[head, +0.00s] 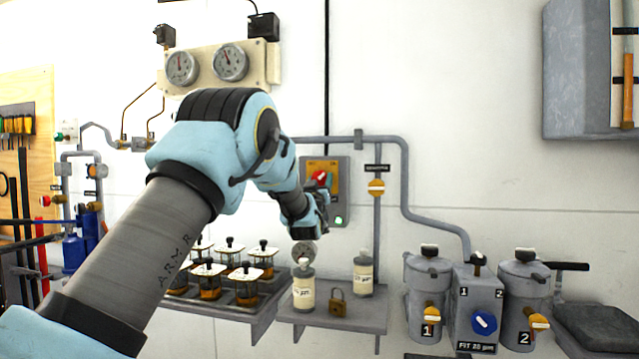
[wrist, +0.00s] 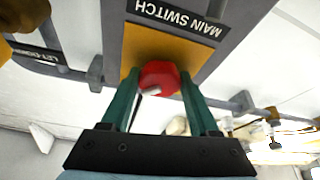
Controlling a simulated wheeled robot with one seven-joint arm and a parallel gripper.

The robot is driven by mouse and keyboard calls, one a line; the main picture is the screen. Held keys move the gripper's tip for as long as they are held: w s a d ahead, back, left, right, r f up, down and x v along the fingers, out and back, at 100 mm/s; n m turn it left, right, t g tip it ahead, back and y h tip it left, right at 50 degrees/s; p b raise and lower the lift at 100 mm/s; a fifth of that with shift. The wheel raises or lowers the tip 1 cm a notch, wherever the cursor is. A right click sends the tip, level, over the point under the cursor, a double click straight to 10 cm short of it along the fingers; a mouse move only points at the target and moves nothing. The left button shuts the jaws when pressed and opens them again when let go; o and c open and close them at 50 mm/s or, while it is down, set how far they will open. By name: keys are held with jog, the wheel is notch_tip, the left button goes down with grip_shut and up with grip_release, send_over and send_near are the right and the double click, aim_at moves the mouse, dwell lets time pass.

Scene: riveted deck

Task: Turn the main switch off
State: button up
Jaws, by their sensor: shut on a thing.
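The main switch is a grey box with a yellow plate (head: 332,166) on the white wall, right of centre in the head view. Its red knob (head: 320,178) shows just above my gripper (head: 320,200), and a green lamp (head: 339,220) glows low on the box. In the wrist view the yellow plate (wrist: 190,50) and the upside-down MAIN SWITCH label (wrist: 178,18) are close. My gripper's green fingers (wrist: 160,84) are shut on the red knob (wrist: 160,76), one on each side. A white mark shows on the knob; the knob's exact setting is unclear.
Below the switch, a grey shelf (head: 352,318) holds two bottles and a padlock (head: 337,302). Left of it stands a rack of sample jars (head: 208,280). A yellow valve (head: 376,187) is on the pipe close right of the switch. Filter canisters (head: 428,290) stand further right.

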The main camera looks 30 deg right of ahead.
jog(key=shift+n, duration=0.3)
jog(key=n+y+b, duration=0.1)
jog(key=b, duration=0.1)
jog(key=n+t+y+b, duration=0.1)
jog(key=n+b, duration=0.1)
jog(key=shift+f+n, duration=0.2)
jog(key=shift+n, duration=0.1)
jog(key=n+y+b, duration=0.1)
jog(key=n, duration=0.1)
jog(key=n+y, duration=0.1)
jog(key=n, duration=0.1)
jog(key=n+y+b, duration=0.1)
jog(key=n, duration=0.1)
jog(key=shift+d+r+b, duration=0.1)
jog(key=shift+r+b, duration=0.15)
jog(key=shift+b, duration=0.1)
jog(key=n, duration=0.2)
jog(key=n+y, duration=0.1)
jog(key=n, duration=0.1)
jog(key=n+y+p, duration=0.1)
jog(key=n, duration=0.1)
jog(key=shift+s+r+g, duration=0.1)
jog(key=shift+r+g, duration=0.15)
jog(key=shift+g, duration=0.15)
jog(key=n+g+p, duration=0.1)
jog(key=n, duration=0.1)
jog(key=n+p, duration=0.1)
jog(key=n, duration=0.1)
jog(key=shift+n+g+y, duration=0.3)
jog(key=shift+g, duration=0.1)
